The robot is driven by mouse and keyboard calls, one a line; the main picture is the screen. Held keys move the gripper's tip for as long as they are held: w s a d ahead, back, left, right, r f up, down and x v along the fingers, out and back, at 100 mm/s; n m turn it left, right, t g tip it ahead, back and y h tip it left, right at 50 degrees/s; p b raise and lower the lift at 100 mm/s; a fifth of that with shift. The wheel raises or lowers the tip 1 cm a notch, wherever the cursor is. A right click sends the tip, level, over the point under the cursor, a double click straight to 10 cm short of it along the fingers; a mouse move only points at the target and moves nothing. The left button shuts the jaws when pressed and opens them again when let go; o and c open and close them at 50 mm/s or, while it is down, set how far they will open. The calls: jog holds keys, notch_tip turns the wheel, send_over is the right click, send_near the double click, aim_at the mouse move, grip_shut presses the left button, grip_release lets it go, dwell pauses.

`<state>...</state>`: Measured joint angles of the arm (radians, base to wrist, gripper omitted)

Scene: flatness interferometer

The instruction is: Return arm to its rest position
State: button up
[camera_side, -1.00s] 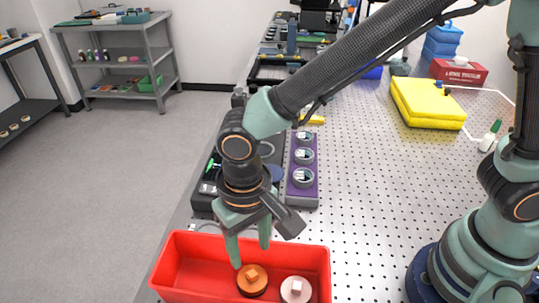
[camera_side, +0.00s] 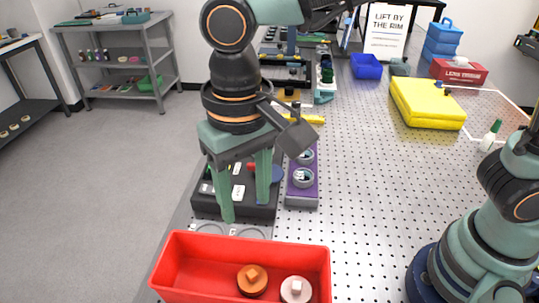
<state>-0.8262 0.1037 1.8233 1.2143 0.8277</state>
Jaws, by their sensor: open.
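My gripper (camera_side: 245,187) is open and empty, with its two green fingers pointing down. It is raised above the bench, in front of a dark tray in the picture. My arm reaches in from the upper right, and part of it is out of the frame at the top. A red bin (camera_side: 172,280) at the front holds an orange-brown round piece (camera_side: 252,281) and a pale pink round piece (camera_side: 296,290). The gripper is clear of both pieces.
The dark tray (camera_side: 203,205) and a purple rack (camera_side: 302,196) with round pieces stand behind the bin. A yellow stack (camera_side: 428,102), red box (camera_side: 459,71) and small bottle (camera_side: 490,136) lie right. The perforated bench (camera_side: 380,190) is clear mid-right.

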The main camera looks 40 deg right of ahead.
jog(key=w+d+r+t, duration=0.1)
jog(key=d+t, duration=0.1)
jog(key=d, duration=1.2)
jog(key=w+d+r+t, duration=0.1)
jog(key=d+t, duration=0.2)
jog(key=d, duration=1.1)
jog(key=shift+w+r+t, duration=0.3)
jog(key=shift+r, duration=0.1)
